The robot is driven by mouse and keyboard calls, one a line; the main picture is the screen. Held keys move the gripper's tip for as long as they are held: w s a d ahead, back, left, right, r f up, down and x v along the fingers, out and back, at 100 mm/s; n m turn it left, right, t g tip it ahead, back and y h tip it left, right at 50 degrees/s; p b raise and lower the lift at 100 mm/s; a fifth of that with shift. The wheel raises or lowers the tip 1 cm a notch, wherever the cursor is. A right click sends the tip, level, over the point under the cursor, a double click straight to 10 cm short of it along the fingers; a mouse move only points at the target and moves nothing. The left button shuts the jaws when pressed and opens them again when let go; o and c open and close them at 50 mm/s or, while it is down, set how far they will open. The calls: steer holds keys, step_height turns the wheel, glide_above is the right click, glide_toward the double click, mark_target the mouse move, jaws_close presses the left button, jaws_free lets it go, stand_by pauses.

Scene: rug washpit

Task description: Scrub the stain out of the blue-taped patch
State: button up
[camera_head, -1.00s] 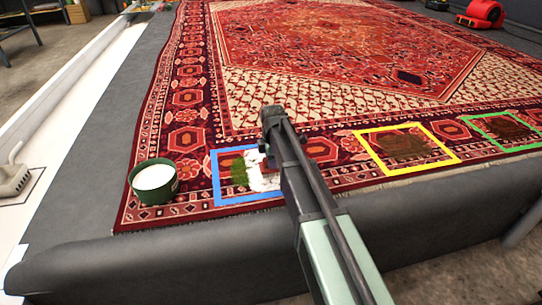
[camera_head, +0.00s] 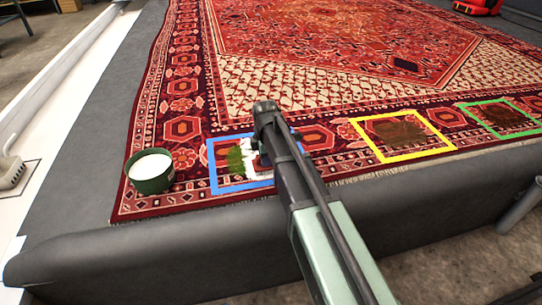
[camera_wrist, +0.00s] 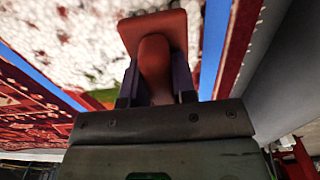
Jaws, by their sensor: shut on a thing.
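The blue-taped patch (camera_head: 213,168) is a square frame of blue tape on the rug's near border. Inside it, a green stain (camera_head: 236,161) shows on the left and white foam (camera_head: 250,168) lies right of it. My gripper (camera_wrist: 157,84) is shut on the handle of a reddish-brown brush (camera_wrist: 153,29). In the wrist view the brush is against or just over the white foam, with a little green beside it; contact cannot be told. In the head view my arm covers the patch's right part and hides the brush.
A green tub (camera_head: 150,172) with white contents stands on the rug left of the patch. Yellow-taped (camera_head: 415,155) and green-taped (camera_head: 482,121) patches with brown stains lie to the right. The dark platform's rounded edge (camera_head: 160,240) runs along the near side.

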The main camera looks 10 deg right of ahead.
steer(key=shift+a+r, duration=0.1)
steer(key=shift+a, duration=0.8)
steer(key=shift+w, duration=7.1)
steer(key=shift+s, duration=7.15)
steer(key=shift+w, duration=7.15)
steer(key=shift+a, duration=0.15)
steer(key=shift+s+a, duration=0.1)
steer(key=shift+a, duration=1.6)
